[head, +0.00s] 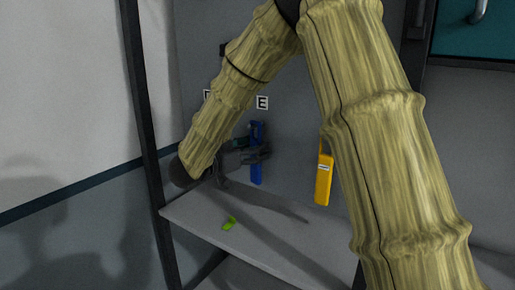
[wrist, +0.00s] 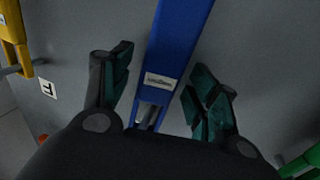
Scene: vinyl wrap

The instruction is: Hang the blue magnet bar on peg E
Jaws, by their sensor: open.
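The blue magnet bar (head: 257,172) is upright against the grey panel, just below the label E (head: 262,102). In the wrist view the bar (wrist: 178,40) runs down between my fingers, with a small white label and an opening at its near end. A pale metallic part shows in that opening; I cannot tell whether peg E passes through it. My gripper (wrist: 163,92) is open, its teal-padded fingers on either side of the bar with gaps to both. In the head view my gripper (head: 262,153) overlaps the bar's middle.
A yellow tool (head: 324,180) hangs to the right; it also shows in the wrist view (wrist: 14,25) near a peg and another label (wrist: 48,90). A green piece (head: 229,223) lies on the shelf (head: 270,240). A green thing (wrist: 303,165) is at the wrist view's lower right.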

